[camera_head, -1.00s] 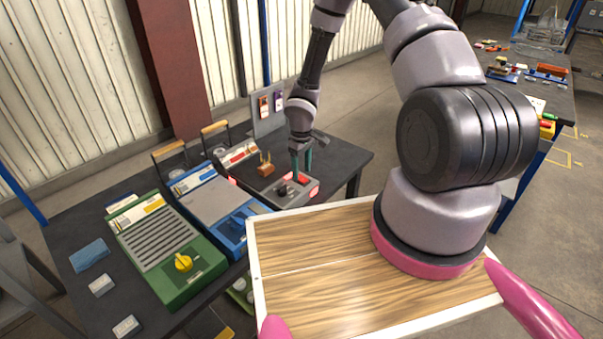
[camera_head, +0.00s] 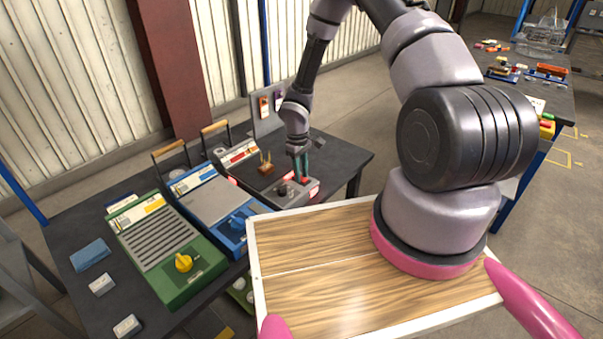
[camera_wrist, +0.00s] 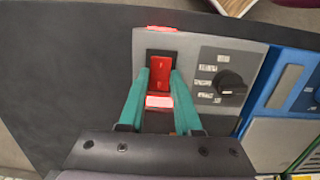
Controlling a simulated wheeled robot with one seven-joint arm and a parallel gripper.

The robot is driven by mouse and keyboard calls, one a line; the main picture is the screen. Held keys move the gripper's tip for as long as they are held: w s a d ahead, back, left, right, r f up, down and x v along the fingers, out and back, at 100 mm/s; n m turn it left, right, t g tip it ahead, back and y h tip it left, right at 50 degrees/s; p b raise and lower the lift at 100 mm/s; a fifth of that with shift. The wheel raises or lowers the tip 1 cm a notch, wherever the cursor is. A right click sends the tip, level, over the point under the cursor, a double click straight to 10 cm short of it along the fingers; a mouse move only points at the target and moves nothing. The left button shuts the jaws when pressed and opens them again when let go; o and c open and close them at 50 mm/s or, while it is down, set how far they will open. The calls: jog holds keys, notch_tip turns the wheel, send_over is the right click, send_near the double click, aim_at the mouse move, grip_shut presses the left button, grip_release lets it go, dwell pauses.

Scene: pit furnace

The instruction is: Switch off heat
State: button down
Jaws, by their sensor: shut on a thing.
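The unit with the grey control panel (camera_head: 277,193) stands on the dark table, right of the blue unit. In the wrist view its panel (camera_wrist: 210,52) carries a red rocker switch (camera_wrist: 161,66) in a dark frame and a black knob (camera_wrist: 230,85) beside it. A pale red lit patch (camera_wrist: 159,101) shows below the switch. My gripper (camera_head: 301,170) reaches down over the panel. In the wrist view its teal fingers (camera_wrist: 162,76) stand on both sides of the red switch, shut on it. The switch's exact tilt is hard to tell.
A blue unit (camera_head: 205,195) with a blue knob and a green unit (camera_head: 158,250) with a yellow knob (camera_head: 183,262) stand to the left. A small brown block with prongs (camera_head: 265,168) sits behind the panel. The table's right rear is clear.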

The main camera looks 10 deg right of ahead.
jog(key=shift+w+g+h, duration=0.25)
jog(key=shift+g+h, duration=0.35)
jog(key=shift+g, duration=0.2)
jog(key=c, duration=0.6)
grip_release()
jog(key=shift+a, duration=0.1)
jog(key=v, duration=1)
jog(key=shift+r, duration=0.35)
jog(key=shift+r, duration=0.1)
